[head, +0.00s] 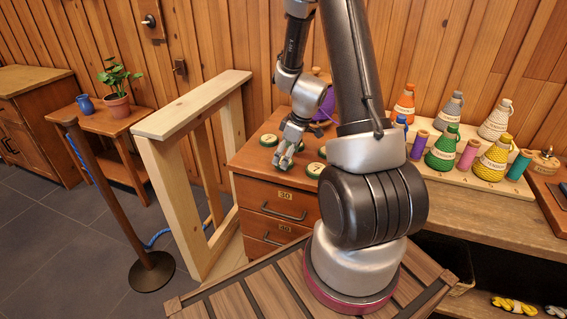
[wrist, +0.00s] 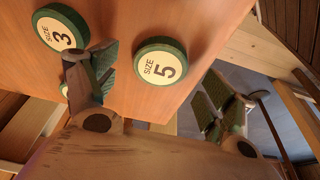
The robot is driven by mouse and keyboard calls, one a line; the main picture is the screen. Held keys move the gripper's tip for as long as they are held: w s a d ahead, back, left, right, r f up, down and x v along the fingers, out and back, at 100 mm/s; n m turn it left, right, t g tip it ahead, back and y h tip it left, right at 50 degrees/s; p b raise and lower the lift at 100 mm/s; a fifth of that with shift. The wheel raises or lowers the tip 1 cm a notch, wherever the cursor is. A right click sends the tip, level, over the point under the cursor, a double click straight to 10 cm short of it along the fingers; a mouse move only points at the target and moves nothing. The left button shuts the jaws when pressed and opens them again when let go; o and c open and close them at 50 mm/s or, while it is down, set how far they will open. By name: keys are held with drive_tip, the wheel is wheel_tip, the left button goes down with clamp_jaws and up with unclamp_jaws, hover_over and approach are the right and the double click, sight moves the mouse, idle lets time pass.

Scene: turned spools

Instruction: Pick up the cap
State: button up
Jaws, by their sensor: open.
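Round green-rimmed caps with cream labels lie on the wooden cabinet top. In the wrist view one marked SIZE 5 (wrist: 161,64) lies flat between my spread fingers in the picture. Another marked SIZE 3 (wrist: 60,27) is at the upper left, partly behind the left finger. A sliver of a third shows below it. In the head view caps show left of my gripper (head: 268,140) and right of it (head: 316,169). My gripper (head: 284,161) is open and empty, pointing down over the cabinet top. It also shows in the wrist view (wrist: 160,82). Its exact height above the top is unclear.
The drawer cabinet (head: 289,197) has a purple object (head: 326,104) on top, partly behind my arm. A wooden frame (head: 192,172) stands close at its left. Yarn-wrapped bottles (head: 444,148) and coloured spools (head: 467,154) stand on the bench at right. A post (head: 110,205) stands at left.

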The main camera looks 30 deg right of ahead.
drive_tip(key=shift+x, duration=1.05)
drive_tip(key=shift+c, duration=0.3)
drive_tip(key=c, duration=0.9)
